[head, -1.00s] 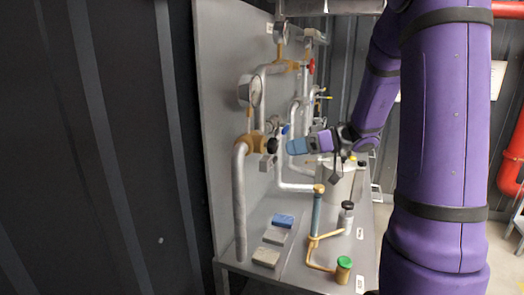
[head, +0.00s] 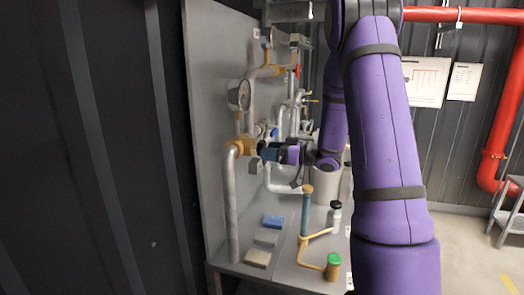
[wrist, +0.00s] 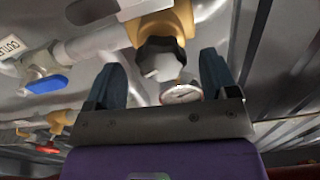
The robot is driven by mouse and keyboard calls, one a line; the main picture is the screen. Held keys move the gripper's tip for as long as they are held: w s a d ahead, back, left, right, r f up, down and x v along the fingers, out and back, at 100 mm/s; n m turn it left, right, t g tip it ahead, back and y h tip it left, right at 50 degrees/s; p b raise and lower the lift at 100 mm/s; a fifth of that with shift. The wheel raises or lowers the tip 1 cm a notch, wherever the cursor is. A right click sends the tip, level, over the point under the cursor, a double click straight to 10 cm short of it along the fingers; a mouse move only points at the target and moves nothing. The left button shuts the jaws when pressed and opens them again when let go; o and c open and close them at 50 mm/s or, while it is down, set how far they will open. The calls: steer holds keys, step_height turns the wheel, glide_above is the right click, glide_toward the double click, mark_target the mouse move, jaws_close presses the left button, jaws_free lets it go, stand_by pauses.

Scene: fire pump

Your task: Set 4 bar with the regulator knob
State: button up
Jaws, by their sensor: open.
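The black regulator knob (wrist: 160,55) sits on a brass regulator body (wrist: 168,22) in the wrist view. The brass body (head: 243,147) also shows in the head view, on top of a grey pipe. My gripper (wrist: 161,64) is open, its two blue fingers on either side of the knob with a visible gap at each side. In the head view my gripper (head: 264,152) is right in front of the brass body and hides most of the knob. A round white gauge (head: 239,95) stands above the regulator; its reading is too small to tell.
A valve with a blue handle (wrist: 45,84) and an outlet label (wrist: 12,46) lie left in the wrist view. Below my arm, the bench holds a blue block (head: 273,222), a green-capped brass fitting (head: 333,266) and a black-topped bottle (head: 334,216).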

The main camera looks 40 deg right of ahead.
steer(key=shift+x, duration=1.55)
steer(key=c, duration=0.9)
